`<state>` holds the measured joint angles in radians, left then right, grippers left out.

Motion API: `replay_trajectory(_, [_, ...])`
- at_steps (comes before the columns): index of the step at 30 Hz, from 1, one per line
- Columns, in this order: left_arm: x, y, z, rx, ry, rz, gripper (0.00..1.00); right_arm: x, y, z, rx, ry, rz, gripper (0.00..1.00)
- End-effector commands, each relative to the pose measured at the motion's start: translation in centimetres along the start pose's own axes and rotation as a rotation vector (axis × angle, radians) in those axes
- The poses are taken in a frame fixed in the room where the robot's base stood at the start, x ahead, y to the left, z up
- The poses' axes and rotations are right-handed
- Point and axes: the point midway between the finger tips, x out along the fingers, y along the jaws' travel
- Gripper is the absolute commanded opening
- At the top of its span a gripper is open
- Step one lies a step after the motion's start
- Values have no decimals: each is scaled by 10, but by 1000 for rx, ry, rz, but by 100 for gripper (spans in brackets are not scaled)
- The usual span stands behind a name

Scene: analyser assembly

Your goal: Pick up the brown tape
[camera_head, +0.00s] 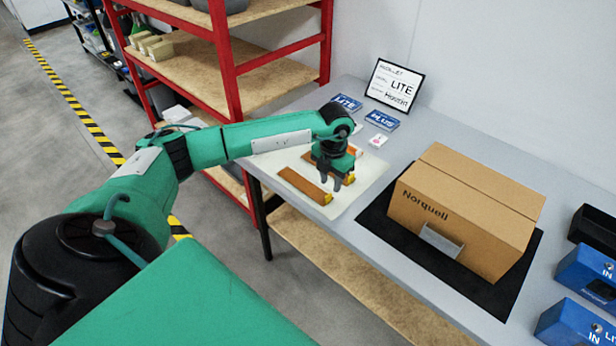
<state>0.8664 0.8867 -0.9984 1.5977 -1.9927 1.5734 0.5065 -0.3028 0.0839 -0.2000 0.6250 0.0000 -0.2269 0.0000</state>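A flat brown strip with a yellow end (303,185), which may be the brown tape, lies on a cream mat (352,194) on the grey table. My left gripper (331,181) points down over the mat, just right of this strip. Its two dark fingers look apart, with nothing visible between them. A yellow bit (349,179) and an orange-red item (354,152) show beside and behind the gripper, partly hidden by it. I cannot tell whether the fingers touch anything. My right gripper is not in view.
A closed cardboard box (466,211) stands on a black mat (378,224) to the right. Blue bins (586,272) sit at the far right. A framed sign (394,86) and blue cards (382,120) are at the back. A red shelf rack (228,65) stands behind the arm.

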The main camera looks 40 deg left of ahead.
Motion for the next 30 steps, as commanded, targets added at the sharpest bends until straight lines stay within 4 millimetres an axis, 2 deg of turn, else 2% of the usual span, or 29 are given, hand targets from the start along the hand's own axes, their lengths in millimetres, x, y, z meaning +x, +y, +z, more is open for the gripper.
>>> replay_trajectory(7, [27,2,-4,0,4,-1,33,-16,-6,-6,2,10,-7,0])
replay_trajectory(12, [49,2,-4,-1,2,0,33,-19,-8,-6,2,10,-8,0])
replay_trajectory(20, [53,2,-3,0,0,-1,33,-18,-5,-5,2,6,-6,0])
replay_trajectory(25, [53,2,-3,0,0,-1,3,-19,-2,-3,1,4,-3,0])
replay_trajectory(26, [53,2,-3,0,0,0,0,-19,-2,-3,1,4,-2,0])
replay_trajectory(30, [53,2,-3,0,0,0,0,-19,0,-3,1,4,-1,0])
